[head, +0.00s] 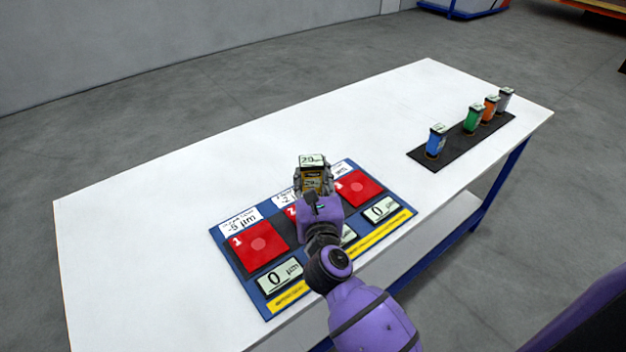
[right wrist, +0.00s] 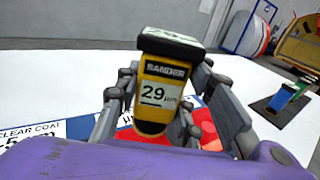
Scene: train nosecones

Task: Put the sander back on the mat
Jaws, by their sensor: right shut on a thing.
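The sander is a yellow and black tool (right wrist: 165,90) with a label reading 29 µm. My right gripper (head: 313,185) is shut on it, and its grey fingers (right wrist: 170,110) flank the sander in the right wrist view. In the head view the sander (head: 312,162) is over the back middle of the blue board, near red pad 2. Whether it touches the board cannot be told. The black mat (head: 421,155) lies at the right of the white table. My left gripper is not in view.
On the mat stand a blue tool (head: 436,140), a green one (head: 474,118), an orange one (head: 490,108) and a grey one (head: 505,99). The blue board (head: 222,240) carries red pads (head: 258,243) and number displays (head: 279,276). The white table (head: 150,230) is otherwise clear.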

